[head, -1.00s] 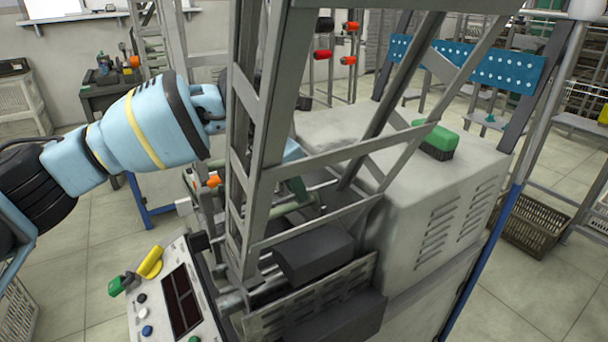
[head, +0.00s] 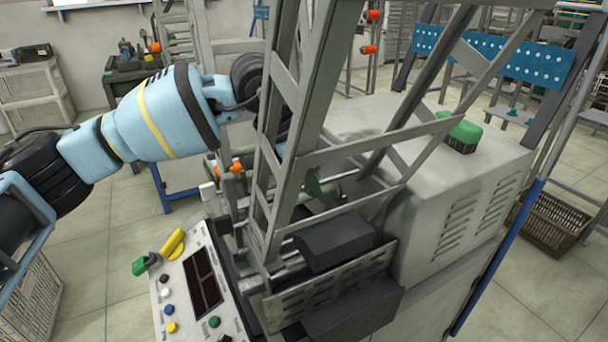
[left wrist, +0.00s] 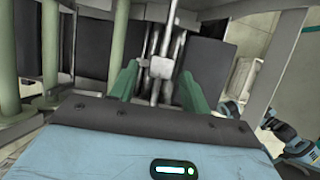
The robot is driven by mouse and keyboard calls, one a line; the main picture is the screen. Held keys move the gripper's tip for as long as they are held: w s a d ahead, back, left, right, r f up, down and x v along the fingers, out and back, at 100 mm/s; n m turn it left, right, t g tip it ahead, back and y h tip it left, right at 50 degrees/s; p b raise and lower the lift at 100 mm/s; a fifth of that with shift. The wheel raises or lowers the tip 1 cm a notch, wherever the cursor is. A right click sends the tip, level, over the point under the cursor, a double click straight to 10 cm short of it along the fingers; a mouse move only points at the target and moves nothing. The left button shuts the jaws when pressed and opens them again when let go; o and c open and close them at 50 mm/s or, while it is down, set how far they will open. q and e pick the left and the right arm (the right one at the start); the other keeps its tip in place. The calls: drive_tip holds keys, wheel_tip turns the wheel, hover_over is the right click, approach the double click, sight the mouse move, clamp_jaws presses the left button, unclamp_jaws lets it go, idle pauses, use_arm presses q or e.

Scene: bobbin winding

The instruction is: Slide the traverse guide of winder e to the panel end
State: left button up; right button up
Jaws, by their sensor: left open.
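The winder (head: 440,225) stands at centre right behind a grey lattice frame; no letter shows on it. Its control panel (head: 232,290) has a dark display and coloured buttons. My left gripper (left wrist: 158,75) is open, with two green fingers. A small grey block on metal rods, which looks like the traverse guide (left wrist: 161,67), shows between and just beyond the fingertips; I cannot tell whether they touch it. In the head view the lattice hides most of this gripper, and a green piece that looks like a finger (head: 313,183) shows through. My right gripper is not in view.
Lattice bars (head: 310,120) stand close around my left wrist. Pale green rollers (left wrist: 78,40) lie left of the fingers. A green-topped brush (head: 463,136) sits on the winder housing. A brown crate (head: 548,225) stands on the floor at right.

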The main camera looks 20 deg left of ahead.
use_arm(q)
drive_tip(key=v, duration=0.8)
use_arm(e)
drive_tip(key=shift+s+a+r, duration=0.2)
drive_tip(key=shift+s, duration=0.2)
use_arm(q)
drive_tip(key=shift+f, duration=0.1)
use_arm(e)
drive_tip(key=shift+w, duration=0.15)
